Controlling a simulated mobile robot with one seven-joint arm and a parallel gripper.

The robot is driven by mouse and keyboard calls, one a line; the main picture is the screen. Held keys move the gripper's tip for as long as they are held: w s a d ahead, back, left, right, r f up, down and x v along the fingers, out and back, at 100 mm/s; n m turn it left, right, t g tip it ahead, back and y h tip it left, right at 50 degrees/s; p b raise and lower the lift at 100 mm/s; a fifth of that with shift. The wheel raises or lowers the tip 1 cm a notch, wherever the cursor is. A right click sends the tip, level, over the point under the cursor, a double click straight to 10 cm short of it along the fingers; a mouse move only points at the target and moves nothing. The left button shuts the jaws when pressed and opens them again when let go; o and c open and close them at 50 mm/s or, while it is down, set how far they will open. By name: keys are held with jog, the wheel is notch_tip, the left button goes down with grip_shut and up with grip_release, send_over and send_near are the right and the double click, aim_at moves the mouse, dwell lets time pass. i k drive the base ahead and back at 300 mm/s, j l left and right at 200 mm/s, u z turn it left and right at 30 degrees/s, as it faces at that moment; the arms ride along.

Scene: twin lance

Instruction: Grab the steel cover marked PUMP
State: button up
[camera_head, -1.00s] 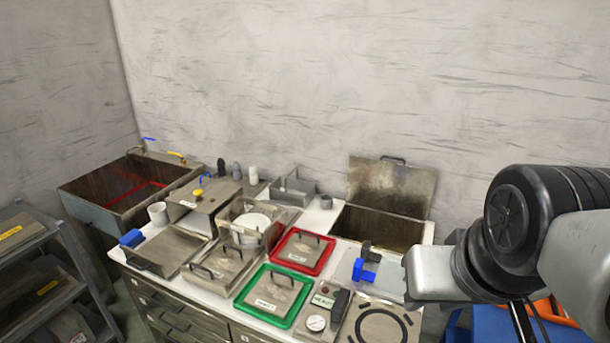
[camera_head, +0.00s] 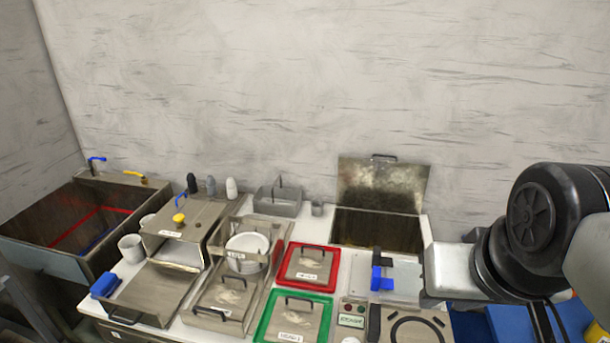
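Several steel covers with handles and small white labels lie on the bench. One is in a red frame (camera_head: 325,254), one in a green frame (camera_head: 264,325). A bare steel cover (camera_head: 210,305) lies left of these. The labels are too small to read, so I cannot tell which one says PUMP. My gripper (camera_head: 382,268) reaches in from the right, right of the red-framed cover and apart from it. Its tips seem to be the black and blue parts there; whether they are open is unclear. I see nothing held.
A steel bin with a raised lid (camera_head: 382,186) stands behind my gripper. A box with white plates (camera_head: 247,244), mugs (camera_head: 131,248), a blue block (camera_head: 105,285) and a large sink (camera_head: 60,215) are to the left. A control box (camera_head: 352,315) sits beside the green frame.

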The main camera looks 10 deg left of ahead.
aim_at(231, 295)
jog(key=j+z, duration=0.15)
jog(key=j, duration=1.85)
